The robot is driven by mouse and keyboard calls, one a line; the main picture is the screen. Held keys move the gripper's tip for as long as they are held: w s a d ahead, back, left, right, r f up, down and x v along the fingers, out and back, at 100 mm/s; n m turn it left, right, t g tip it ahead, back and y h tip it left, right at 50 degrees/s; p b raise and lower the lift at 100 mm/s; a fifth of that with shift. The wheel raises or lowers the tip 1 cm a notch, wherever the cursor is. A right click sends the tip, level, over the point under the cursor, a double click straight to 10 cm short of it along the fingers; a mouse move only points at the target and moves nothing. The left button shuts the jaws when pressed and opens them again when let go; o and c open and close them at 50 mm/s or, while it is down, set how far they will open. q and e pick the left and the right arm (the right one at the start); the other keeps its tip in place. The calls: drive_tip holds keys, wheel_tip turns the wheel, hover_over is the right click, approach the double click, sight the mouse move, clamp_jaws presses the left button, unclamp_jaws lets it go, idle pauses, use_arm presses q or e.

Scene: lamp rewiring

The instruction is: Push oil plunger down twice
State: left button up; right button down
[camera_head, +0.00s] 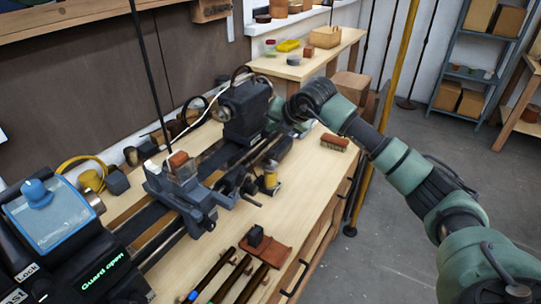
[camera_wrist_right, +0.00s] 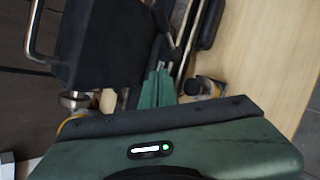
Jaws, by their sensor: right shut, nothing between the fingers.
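A small oil can (camera_head: 270,178) with a yellow band and a dark top stands upright on the bench in front of the lathe. What appears to be the same can shows in the right wrist view (camera_wrist_right: 207,88), right of my fingers. Its plunger is too small to make out clearly. My right gripper (camera_wrist_right: 158,72) is shut and empty, with its green fingers beside the dark lathe parts, apart from the can. In the head view my right arm reaches in beside the lathe headstock (camera_head: 245,110), and its fingertips are hard to make out. My left gripper is not in view.
The lathe carriage (camera_head: 185,190) is left of the can. A brush (camera_head: 334,142) lies behind it on the bench (camera_head: 300,205). Several tools (camera_head: 225,275) and a brown leather piece (camera_head: 272,252) lie at the front. A yellow pole (camera_head: 385,115) stands beside the bench.

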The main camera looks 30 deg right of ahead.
sight(271, 153)
wheel_tip(271, 153, down, 6)
drive_tip(key=b, duration=0.3)
drive_tip(key=shift+r, duration=0.1)
idle(0.7)
idle(1.1)
drive_tip(key=shift+f+b, duration=0.4)
drive_tip(key=shift+b, duration=0.25)
drive_tip(key=shift+s+f+b, duration=0.1)
drive_tip(key=shift+f+b, duration=1.2)
drive_tip(key=shift+f, duration=0.1)
idle(0.8)
drive_tip(key=shift+r, duration=0.1)
drive_tip(key=shift+r+p, duration=0.8)
drive_tip(key=shift+r, duration=0.9)
drive_tip(key=shift+r, duration=0.1)
